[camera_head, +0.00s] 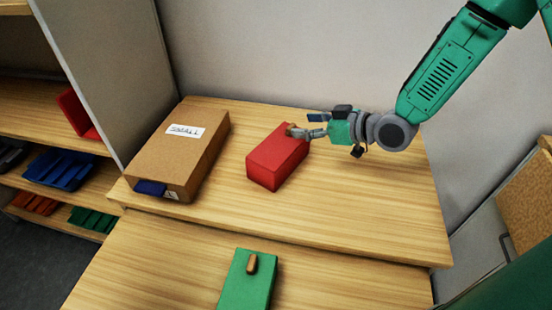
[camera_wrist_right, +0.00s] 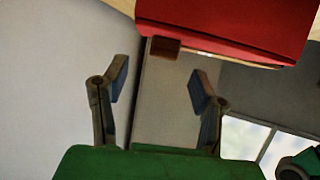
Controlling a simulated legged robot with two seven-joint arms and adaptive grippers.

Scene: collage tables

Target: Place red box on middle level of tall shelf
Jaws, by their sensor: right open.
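The red box (camera_head: 277,160) rests on the wooden table, right of a cardboard box. A small brown handle (camera_wrist_right: 165,47) sticks out from the red box (camera_wrist_right: 230,25), which fills the top of the right wrist view. My right gripper (camera_head: 312,126) comes in from the right at the box's far right end, by the handle. In the right wrist view its two fingers (camera_wrist_right: 160,83) are spread apart with nothing clamped between them. A shelf unit with several wooden levels (camera_head: 40,112) stands at the left, partly cut off. My left gripper is not in view.
The cardboard box (camera_head: 175,155) with a white label lies on the table's left side. A green box (camera_head: 246,285) with a brown handle lies on the lower front surface. Red (camera_head: 78,113) and blue (camera_head: 60,168) bins occupy shelf levels. The table's right part is clear.

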